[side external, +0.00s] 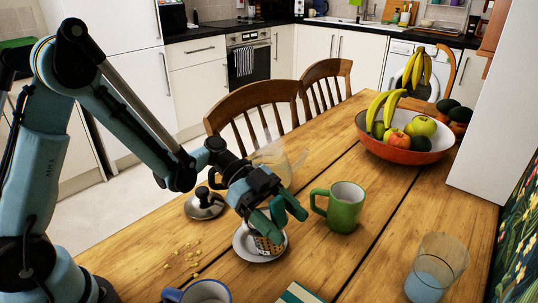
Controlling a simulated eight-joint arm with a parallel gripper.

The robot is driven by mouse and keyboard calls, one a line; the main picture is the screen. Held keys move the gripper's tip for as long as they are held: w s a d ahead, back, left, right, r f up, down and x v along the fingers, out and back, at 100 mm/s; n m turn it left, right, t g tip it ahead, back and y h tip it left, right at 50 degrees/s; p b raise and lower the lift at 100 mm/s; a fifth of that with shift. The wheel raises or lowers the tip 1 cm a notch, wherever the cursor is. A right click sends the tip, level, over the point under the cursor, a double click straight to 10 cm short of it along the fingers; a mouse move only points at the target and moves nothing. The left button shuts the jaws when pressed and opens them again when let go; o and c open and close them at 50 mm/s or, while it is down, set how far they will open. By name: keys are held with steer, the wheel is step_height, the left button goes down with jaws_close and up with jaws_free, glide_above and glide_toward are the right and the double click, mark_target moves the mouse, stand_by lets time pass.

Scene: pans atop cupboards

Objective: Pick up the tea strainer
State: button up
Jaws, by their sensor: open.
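What looks like the tea strainer (265,245) is a small perforated metal piece in a shallow metal dish (250,256) on the wooden table. My gripper (278,219) is directly above it, with its teal fingers pointing down. The gripper is open, and its fingers partly cover the strainer's upper part. I cannot tell whether the fingers touch it. No held object shows between them.
A green mug (345,208) stands close to the right of the gripper. A metal lid (204,204) lies to the left, and a clear glass vessel (280,162) is behind. A blue-rimmed mug (205,292) and a book (298,294) are in front. A fruit bowl (378,147) and tumbler (436,265) are to the right.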

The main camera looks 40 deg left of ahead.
steer(key=shift+d, duration=0.25)
steer(key=c, duration=1.1)
steer(key=shift+c, duration=0.2)
